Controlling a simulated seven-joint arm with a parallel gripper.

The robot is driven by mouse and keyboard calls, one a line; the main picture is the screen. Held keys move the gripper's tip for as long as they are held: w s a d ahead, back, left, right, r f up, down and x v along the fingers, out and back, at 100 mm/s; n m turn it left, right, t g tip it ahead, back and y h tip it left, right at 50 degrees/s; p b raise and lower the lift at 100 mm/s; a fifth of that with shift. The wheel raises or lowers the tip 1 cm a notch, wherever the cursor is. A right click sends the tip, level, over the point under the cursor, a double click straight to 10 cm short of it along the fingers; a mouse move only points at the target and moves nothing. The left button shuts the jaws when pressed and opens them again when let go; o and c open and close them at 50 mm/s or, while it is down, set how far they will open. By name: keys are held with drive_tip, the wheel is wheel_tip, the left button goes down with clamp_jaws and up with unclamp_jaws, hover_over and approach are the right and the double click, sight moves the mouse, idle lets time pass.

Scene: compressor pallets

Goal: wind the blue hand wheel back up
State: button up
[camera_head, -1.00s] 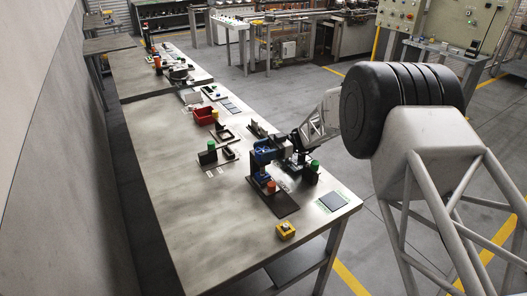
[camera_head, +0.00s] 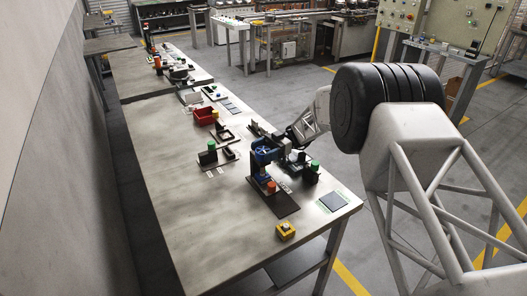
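The blue hand wheel (camera_head: 262,152) sits on top of a small blue press-like stand on the near part of the long table. An orange-topped piece (camera_head: 271,186) stands under it, on a dark base plate (camera_head: 284,206). My gripper (camera_head: 281,145) is small and dark at the end of my arm, just behind and to the right of the wheel. I cannot tell whether it touches the wheel. Its fingers are too small and dark to show whether they are open or shut.
Green-topped dark fixtures stand left (camera_head: 211,146) and right (camera_head: 315,166) of the wheel. A yellow button box (camera_head: 286,231) is near the front edge. A red bin (camera_head: 204,116) lies farther back. The table's left side (camera_head: 165,180) is clear.

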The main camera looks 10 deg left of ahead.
sight(263, 150)
drive_tip(key=shift+o, duration=0.8)
drive_tip(key=shift+r, duration=0.8)
wheel_tip(263, 150, up, 2)
drive_tip(key=shift+r, duration=0.1)
drive_tip(key=s+d+r, duration=0.1)
drive_tip(key=s+d, duration=0.6)
drive_tip(key=s, duration=0.7)
drive_tip(key=shift+d, duration=0.2)
drive_tip(key=shift+s, duration=0.1)
drive_tip(key=shift+r, duration=0.1)
